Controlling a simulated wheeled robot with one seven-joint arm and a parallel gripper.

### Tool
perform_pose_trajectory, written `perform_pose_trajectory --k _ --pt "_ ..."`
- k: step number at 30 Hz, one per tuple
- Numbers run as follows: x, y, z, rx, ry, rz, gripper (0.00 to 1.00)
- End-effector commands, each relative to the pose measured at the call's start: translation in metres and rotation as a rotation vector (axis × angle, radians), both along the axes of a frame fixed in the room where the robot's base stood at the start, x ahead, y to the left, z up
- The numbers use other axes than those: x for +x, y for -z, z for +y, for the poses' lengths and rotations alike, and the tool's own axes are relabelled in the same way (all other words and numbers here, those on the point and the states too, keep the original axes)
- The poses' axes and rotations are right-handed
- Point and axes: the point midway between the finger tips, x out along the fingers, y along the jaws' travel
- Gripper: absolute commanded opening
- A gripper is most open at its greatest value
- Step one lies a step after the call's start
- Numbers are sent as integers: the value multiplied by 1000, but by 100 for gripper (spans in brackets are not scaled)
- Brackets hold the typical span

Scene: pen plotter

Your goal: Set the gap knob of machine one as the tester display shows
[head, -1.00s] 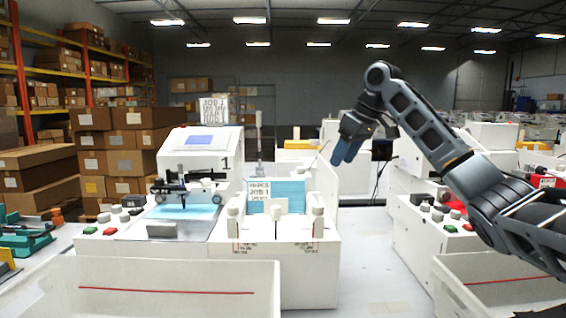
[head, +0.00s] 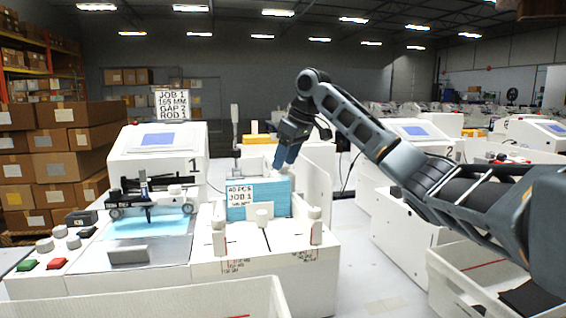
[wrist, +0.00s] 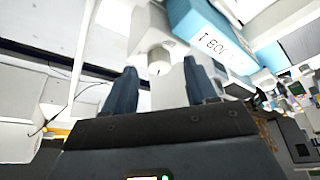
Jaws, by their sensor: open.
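Machine one (head: 185,150), white and marked 1, stands at the left with a blue screen. A sign (head: 172,104) above it reads JOB 1, 165 MM, GAP 2, ROD 1. Small white knobs (head: 44,246) sit on its left panel. White posts (head: 218,238) and (head: 315,228) with printed scales below stand on the front of the feeder block; I cannot tell which control is the gap knob. My gripper (head: 283,160) is open above the blue card stack (head: 258,198). In the wrist view, a white rounded part (wrist: 158,58) shows beyond and between the open fingers (wrist: 160,85).
A green button (head: 26,265) and a red button (head: 57,264) are on the left panel. A white bin (head: 150,302) is in front. Another bin (head: 490,270) and machine two (head: 418,132) stand to the right. Stacked boxes (head: 60,150) are at the left.

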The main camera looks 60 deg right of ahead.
Motion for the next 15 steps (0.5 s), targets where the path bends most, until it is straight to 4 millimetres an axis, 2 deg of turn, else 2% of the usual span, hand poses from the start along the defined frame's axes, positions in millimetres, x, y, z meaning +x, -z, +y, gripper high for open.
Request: perform_pose_trajectory --k 5,13,15 --pt "5 12 0 0 0 0 57" --pt "6 14 0 0 0 -1 57" --pt "6 14 0 0 0 -1 52"
